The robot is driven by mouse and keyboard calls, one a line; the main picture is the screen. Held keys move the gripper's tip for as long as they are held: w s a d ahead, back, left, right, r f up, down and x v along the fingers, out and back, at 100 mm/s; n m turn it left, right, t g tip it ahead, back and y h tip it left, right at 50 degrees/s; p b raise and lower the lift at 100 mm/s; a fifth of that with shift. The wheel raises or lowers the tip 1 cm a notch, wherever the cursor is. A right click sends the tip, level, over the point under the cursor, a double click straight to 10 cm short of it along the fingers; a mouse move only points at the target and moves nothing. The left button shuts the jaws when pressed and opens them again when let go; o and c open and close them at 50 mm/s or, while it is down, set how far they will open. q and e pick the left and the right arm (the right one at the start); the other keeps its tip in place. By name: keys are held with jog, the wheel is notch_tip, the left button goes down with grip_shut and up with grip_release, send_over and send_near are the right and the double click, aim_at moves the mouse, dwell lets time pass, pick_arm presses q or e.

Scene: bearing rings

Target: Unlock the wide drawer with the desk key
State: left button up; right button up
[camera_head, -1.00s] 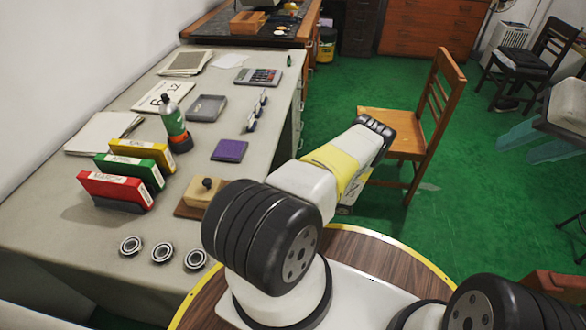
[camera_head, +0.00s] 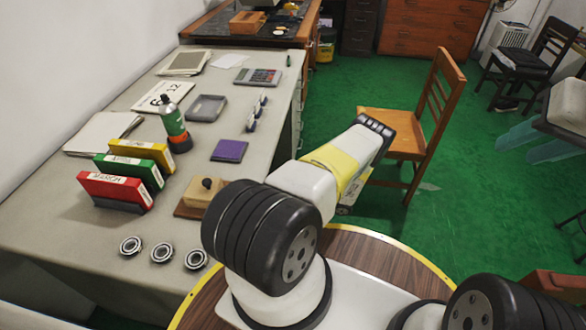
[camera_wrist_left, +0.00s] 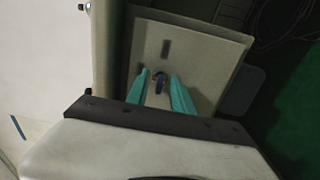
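In the left wrist view, a pale drawer front (camera_wrist_left: 205,55) with a dark slot fills the middle. My left gripper (camera_wrist_left: 160,76) faces it, its two teal fingers apart. A small dark blue and brown thing (camera_wrist_left: 159,80), perhaps the desk key, shows between the fingertips; whether they touch it is unclear. In the head view my left arm reaches past the front of the desk (camera_head: 235,85), and its gripper is hidden. My right gripper (camera_head: 514,147) is at the right, teal fingers apart and empty, over the green floor.
A wooden chair (camera_head: 440,100) stands close beyond my left arm. On the desk are red (camera_head: 115,190), green and yellow boxes, a bottle (camera_head: 172,118), a purple pad (camera_head: 229,150), a grey tray (camera_head: 207,108), a calculator (camera_head: 258,77) and bearing rings (camera_head: 162,252). Green floor lies open beyond.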

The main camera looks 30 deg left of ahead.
pick_arm(q)
jog(key=v, duration=0.7)
jog(key=shift+d, duration=0.4)
jog(key=shift+w, duration=0.15)
jog(key=w+d+r+n+h, duration=0.1)
jog(key=d+r+n+h, duration=0.2)
jog(key=r+n+h, duration=0.8)
jog(key=w+d+r+n+h, duration=0.1)
jog(key=w+d+r+n, duration=0.35)
jog(key=r, duration=1.35)
jog(key=s+d+r+n+t+h, duration=0.3)
jog(key=s+d+r+n+t, duration=0.1)
jog(key=s+r+n, duration=0.4)
jog(key=s+d+r+n+t+h, duration=0.4)
jog(key=s+r+n+t, duration=0.3)
jog(key=s+r, duration=0.5)
notch_tip(320, 180, up, 3)
jog(key=shift+f+n, duration=0.1)
jog(key=shift+n, duration=0.65)
